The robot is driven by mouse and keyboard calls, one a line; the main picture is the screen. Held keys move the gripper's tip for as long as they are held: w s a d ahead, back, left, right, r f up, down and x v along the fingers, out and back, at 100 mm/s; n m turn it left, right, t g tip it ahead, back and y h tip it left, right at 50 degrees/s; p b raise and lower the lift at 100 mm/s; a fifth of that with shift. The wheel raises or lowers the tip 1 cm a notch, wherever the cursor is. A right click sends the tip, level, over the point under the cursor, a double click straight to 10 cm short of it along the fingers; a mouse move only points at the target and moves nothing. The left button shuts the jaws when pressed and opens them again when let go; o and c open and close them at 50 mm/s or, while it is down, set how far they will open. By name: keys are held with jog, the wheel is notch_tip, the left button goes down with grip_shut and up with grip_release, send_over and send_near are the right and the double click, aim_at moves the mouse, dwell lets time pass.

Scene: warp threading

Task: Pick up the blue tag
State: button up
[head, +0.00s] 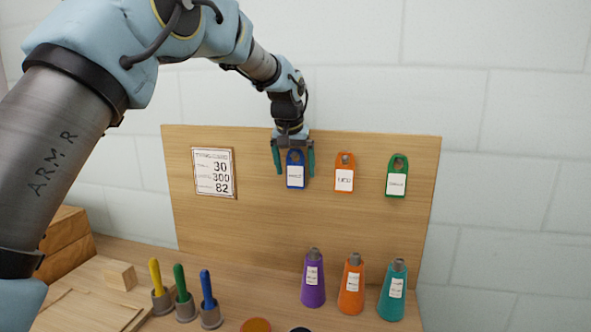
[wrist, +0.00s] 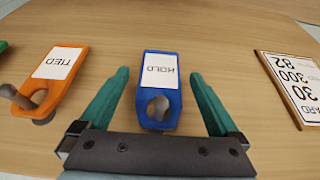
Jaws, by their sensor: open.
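The blue tag (head: 296,172) hangs on the upright wooden board, left of the orange tag. In the wrist view the blue tag (wrist: 159,90) carries a white label reading HOLD and has a hole at its near end, with a grey peg visible at the hole. My gripper (head: 294,170) is in front of the board with its teal fingers on either side of the blue tag. In the wrist view my gripper (wrist: 158,88) is open, with a clear gap between each finger and the tag.
An orange tag (head: 344,173) and a green tag (head: 397,176) hang to the right on the board (head: 300,220). A number card (head: 213,172) is at left. Purple (head: 313,280), orange (head: 351,288) and teal (head: 393,292) cones stand below, with several coloured sticks (head: 181,285) at lower left.

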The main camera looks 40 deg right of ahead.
jog(key=c, duration=1.4)
jog(key=shift+r, duration=0.1)
